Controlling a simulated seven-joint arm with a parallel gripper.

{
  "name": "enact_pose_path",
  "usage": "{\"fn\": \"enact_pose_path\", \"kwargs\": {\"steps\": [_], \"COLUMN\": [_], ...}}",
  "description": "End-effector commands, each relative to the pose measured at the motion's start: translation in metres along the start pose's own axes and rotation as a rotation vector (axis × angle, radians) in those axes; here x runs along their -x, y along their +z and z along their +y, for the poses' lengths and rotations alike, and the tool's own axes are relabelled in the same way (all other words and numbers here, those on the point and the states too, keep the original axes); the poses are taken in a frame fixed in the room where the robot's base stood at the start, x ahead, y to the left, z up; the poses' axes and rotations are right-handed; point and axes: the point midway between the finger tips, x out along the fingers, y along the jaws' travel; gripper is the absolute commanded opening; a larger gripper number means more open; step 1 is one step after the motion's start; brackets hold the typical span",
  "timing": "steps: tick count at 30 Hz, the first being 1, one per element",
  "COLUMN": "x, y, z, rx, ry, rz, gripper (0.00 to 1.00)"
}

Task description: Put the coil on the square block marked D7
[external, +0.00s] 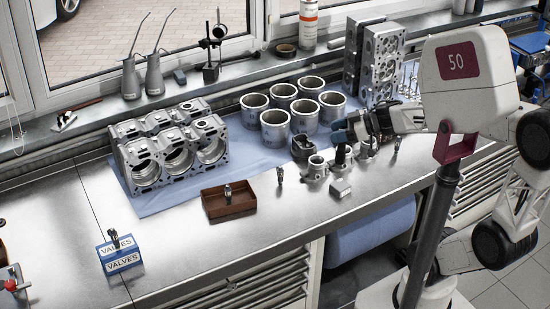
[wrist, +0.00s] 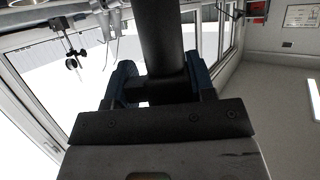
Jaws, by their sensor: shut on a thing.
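A small grey square block (external: 340,190) stands on the bench below and in front of the gripper. Its marking is too small to read, so I cannot tell which block is D7.
Small metal parts (external: 316,168) stand close under the gripper. Several cylinder sleeves (external: 275,128) and upright cylinder heads (external: 380,60) are nearby. An engine block (external: 165,150), a brown tray (external: 228,208) and a blue VALVES box (external: 121,255) are to the left.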

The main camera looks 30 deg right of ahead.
Motion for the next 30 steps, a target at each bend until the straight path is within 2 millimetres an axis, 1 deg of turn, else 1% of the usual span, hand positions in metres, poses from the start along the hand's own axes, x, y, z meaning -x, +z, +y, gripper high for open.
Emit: {"fn": "enact_pose_path", "kwargs": {"steps": [1,3,15,24,30], "x": [0.008,0.017,0.059,0.081,0.089], "y": [0.005,0.012,0.057,0.090,0.106], "z": [-0.004,-0.008,-0.039,-0.063,-0.075], "rx": [-0.002,-0.005,-0.030,-0.049,-0.060], "ry": [0.009,0.020,0.075,0.115,0.132], "rz": [0.000,-0.001,-0.010,-0.017,-0.021], "gripper": [0.23,0.23,0.23,0.23,0.23]}}
